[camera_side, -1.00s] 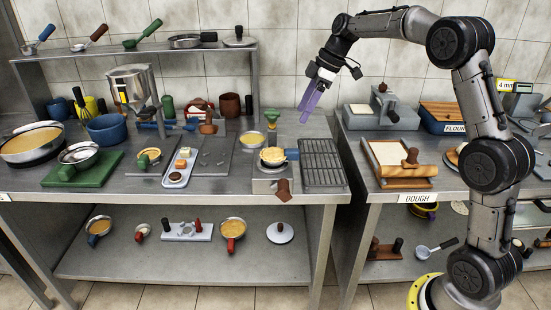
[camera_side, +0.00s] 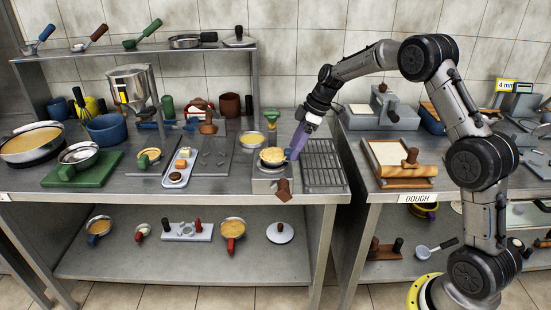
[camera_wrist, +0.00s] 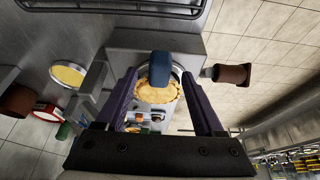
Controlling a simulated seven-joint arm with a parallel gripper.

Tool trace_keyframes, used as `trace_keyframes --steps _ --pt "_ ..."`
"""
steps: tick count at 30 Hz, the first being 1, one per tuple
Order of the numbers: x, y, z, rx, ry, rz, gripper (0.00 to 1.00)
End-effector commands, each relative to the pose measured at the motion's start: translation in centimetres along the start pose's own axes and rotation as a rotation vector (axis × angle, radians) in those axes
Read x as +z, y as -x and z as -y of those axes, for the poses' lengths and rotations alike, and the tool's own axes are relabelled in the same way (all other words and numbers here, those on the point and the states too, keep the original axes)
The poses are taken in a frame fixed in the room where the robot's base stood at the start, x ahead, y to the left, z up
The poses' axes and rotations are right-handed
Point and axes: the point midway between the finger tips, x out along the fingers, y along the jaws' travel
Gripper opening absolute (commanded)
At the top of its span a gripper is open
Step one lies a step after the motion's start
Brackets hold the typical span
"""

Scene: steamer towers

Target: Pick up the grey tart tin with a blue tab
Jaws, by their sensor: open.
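The tart tin (camera_side: 272,157) holds a pale golden, crimped tart and sits on a small grey metal stand. Its blue tab points right in the side view, partly hidden by my fingers. In the wrist view the blue tab (camera_wrist: 160,68) points up the picture, above the tart (camera_wrist: 158,93); little grey of the tin shows. My gripper (camera_side: 295,152) is tilted down at the tab's end of the tin. In the wrist view its purple fingers (camera_wrist: 160,74) are apart, one on each side of the tab, with gaps between. Nothing is held.
The grey stand (camera_side: 266,184) has a brown knob (camera_side: 283,189) at its front. A wire rack (camera_side: 323,170) lies just right of the tin. A yellow-filled tin (camera_side: 251,139) stands behind it. A tray of small items (camera_side: 179,168) lies to the left.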

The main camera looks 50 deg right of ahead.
Motion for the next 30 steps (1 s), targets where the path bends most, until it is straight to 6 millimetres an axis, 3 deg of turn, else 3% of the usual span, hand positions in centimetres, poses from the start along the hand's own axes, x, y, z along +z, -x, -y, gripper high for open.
trace_keyframes --steps 6,14,25,30 --pt "0.1 -2.3 -0.1 0.000 0.001 0.000 0.70" --pt "0.1 -2.4 -0.1 0.001 0.000 0.000 0.68" --pt "0.1 -2.4 -0.1 0.001 0.000 -0.001 0.02" --pt "0.1 -2.4 -0.1 0.001 0.000 -0.001 0.00"
